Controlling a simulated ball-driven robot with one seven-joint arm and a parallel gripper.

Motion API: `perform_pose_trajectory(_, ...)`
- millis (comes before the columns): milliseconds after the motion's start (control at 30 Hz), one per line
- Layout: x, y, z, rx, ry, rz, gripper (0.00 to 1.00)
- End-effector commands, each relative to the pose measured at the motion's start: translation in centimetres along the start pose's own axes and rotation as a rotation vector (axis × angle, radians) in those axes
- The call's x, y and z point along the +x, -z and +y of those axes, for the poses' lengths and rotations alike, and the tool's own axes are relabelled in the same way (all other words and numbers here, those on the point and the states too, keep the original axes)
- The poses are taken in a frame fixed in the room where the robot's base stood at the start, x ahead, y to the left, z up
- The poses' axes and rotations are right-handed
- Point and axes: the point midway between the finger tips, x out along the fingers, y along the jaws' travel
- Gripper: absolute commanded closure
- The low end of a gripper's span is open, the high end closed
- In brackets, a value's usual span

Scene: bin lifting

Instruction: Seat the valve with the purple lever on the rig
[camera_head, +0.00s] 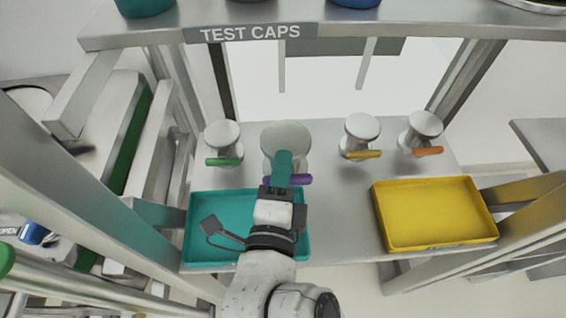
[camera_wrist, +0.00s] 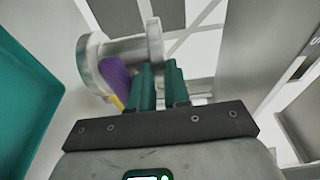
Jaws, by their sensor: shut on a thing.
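The valve with the purple lever (camera_head: 287,137) is a pale metal body with a round, flanged top. It looks larger than the other valves, so it appears raised off the table. Its purple lever (camera_head: 298,180) points right. My gripper (camera_head: 283,160) has teal fingers and is shut on this valve. In the wrist view, the valve (camera_wrist: 125,50) lies across and left of the fingertips of my gripper (camera_wrist: 158,72), with the purple lever (camera_wrist: 114,75) beside the left finger. My fingers and wrist hide part of it. I cannot pick out the rig for certain.
Valves with green (camera_head: 224,161), yellow (camera_head: 364,154) and orange (camera_head: 428,151) levers stand on the grey table (camera_head: 335,215). A teal tray (camera_head: 197,225) lies under my wrist, a yellow tray (camera_head: 435,212) at right. A shelf marked TEST CAPS (camera_head: 250,33) spans the back. Frame posts flank the table.

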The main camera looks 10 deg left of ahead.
Motion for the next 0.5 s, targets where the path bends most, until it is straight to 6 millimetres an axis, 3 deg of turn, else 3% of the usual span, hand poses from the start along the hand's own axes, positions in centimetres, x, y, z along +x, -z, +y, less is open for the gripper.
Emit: perform_pose_trajectory(500,0.05,-0.01,-1.19,0.002,0.007,-0.001,1.0)
